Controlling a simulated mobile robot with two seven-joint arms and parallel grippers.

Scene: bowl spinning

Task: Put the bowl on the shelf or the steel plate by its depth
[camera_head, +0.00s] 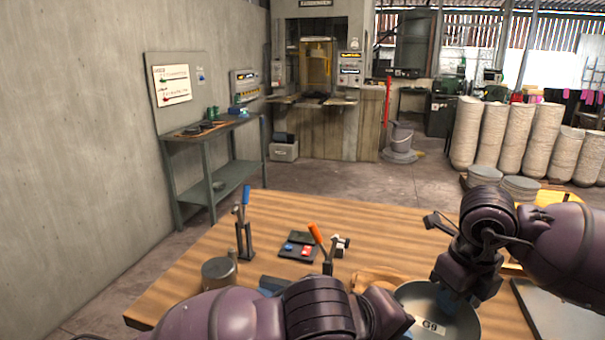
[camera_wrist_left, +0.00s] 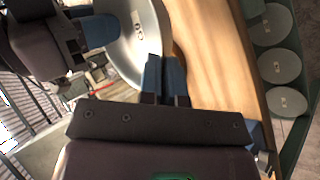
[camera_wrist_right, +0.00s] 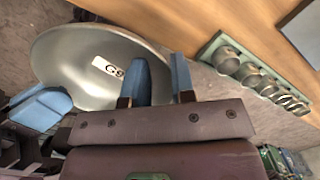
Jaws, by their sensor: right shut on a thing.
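The shallow grey-green bowl (camera_head: 433,308) has a white label reading G9 and hangs tilted near the table's front right. My right gripper (camera_head: 462,296) is shut on its rim, one blue finger inside and one outside in the right wrist view (camera_wrist_right: 162,78). My left gripper (camera_wrist_left: 163,72) is at another part of the rim, its blue fingers close together; whether they pinch it is unclear. In the head view the left fingertips are hidden behind my arm. A flat grey plate (camera_head: 568,312), perhaps the steel plate, lies at right. A green bench with a lower shelf (camera_head: 222,187) stands at left.
The wooden table (camera_head: 190,285) bears a metal cup (camera_head: 218,273), a blue-handled clamp (camera_head: 245,225), an orange-handled clamp (camera_head: 320,240) and a dark pad (camera_head: 297,248). A green rack with round discs (camera_wrist_left: 278,67) stands beside the table. The table's left part has free room.

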